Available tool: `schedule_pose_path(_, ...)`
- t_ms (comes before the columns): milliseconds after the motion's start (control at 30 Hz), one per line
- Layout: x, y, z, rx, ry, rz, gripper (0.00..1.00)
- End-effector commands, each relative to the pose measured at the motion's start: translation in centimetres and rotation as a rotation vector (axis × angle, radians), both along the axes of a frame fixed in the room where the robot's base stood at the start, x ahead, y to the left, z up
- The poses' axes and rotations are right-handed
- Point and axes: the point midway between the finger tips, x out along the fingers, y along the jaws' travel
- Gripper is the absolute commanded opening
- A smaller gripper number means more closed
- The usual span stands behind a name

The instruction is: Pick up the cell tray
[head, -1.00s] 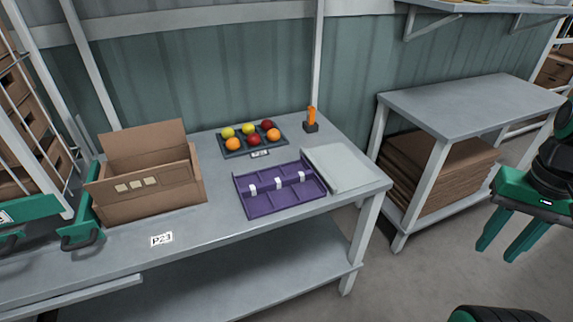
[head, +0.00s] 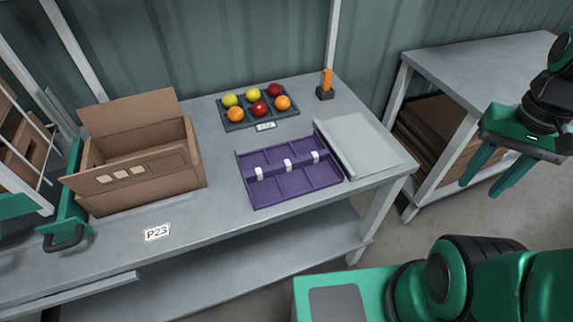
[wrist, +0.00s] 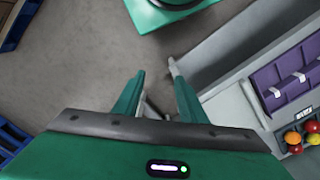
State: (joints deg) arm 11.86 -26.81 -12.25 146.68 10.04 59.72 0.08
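A purple tray with several cells (head: 311,183) lies flat on the grey workbench, empty, with white clips along its middle divider. It also shows at the right edge of the wrist view (wrist: 270,76), partly cut off. My gripper (head: 481,189) is open and empty, fingers pointing down, well to the right of the bench and apart from the tray. In the wrist view, the two fingers (wrist: 157,72) are spread above the floor.
A second table (head: 490,65) stands right.

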Motion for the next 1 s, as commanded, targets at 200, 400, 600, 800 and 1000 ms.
schedule_pose_path(200,3.1,1.7,0.7,0.020,-0.032,0.279,0.38)
schedule_pose_path(400,11.9,8.2,0.5,0.087,-0.096,0.947,0.38)
schedule_pose_path(600,18.5,18.2,-0.7,0.187,-0.206,1.639,0.38)
schedule_pose_path(800,21.0,26.9,-2.0,0.281,-0.338,2.136,0.38)
schedule_pose_path(1000,21.4,30.9,-2.7,0.322,-0.414,2.343,0.38)
